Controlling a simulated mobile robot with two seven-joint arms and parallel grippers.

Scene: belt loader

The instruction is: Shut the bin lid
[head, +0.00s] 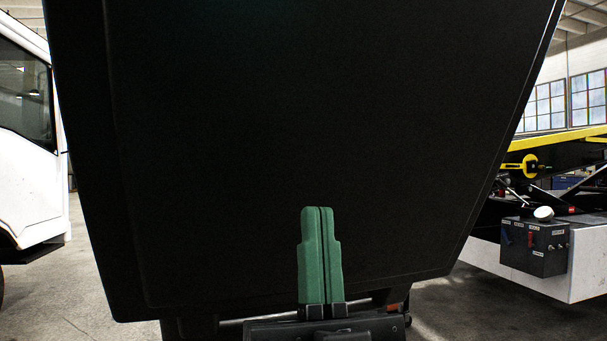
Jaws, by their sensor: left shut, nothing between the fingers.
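The bin lid (300,130) is a large black panel that fills most of the head view. It stands raised and tilted in front of me, and its lower edge shows near the bottom of the picture. My left gripper (318,210) has green fingers, pressed together with nothing between them. It is in front of the lid's lower middle, pointing up; I cannot tell whether it touches the panel. The bin body is mostly hidden below and behind. My right gripper is not in view.
A white truck (30,150) stands at the left. At the right is a belt loader with a yellow rail (560,138) and a dark control box (535,247). Bare concrete floor (95,300) shows on both sides of the lid.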

